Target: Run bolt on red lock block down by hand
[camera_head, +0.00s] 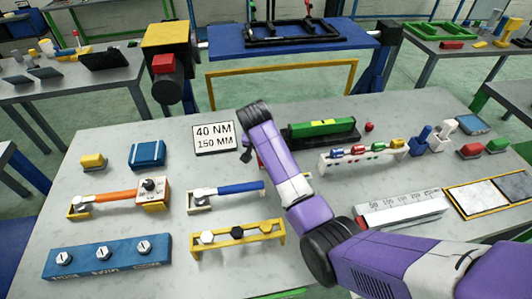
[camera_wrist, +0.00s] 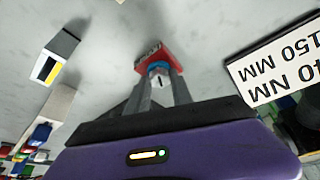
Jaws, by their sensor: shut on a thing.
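The red lock block (camera_wrist: 150,55) stands on the grey table in the wrist view, with dark lettering on its edge. A blue ring (camera_wrist: 157,66) sits on it, and a pale bolt head with a dark mark (camera_wrist: 159,78) shows at the ring. My gripper (camera_wrist: 163,82) has its two grey fingers on either side of the bolt head, shut on it. How far the bolt is into the block cannot be seen. In the head view my purple arm hides most of the block; only a sliver of red shows beside my dark gripper (camera_head: 246,152).
The "40 NM 150 MM" sign (camera_head: 214,137) stands left of my gripper. A green level (camera_head: 322,131) in a dark holder is to the right. A blue-handled wrench (camera_head: 240,188) and a yellow rack (camera_head: 237,237) lie nearer.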

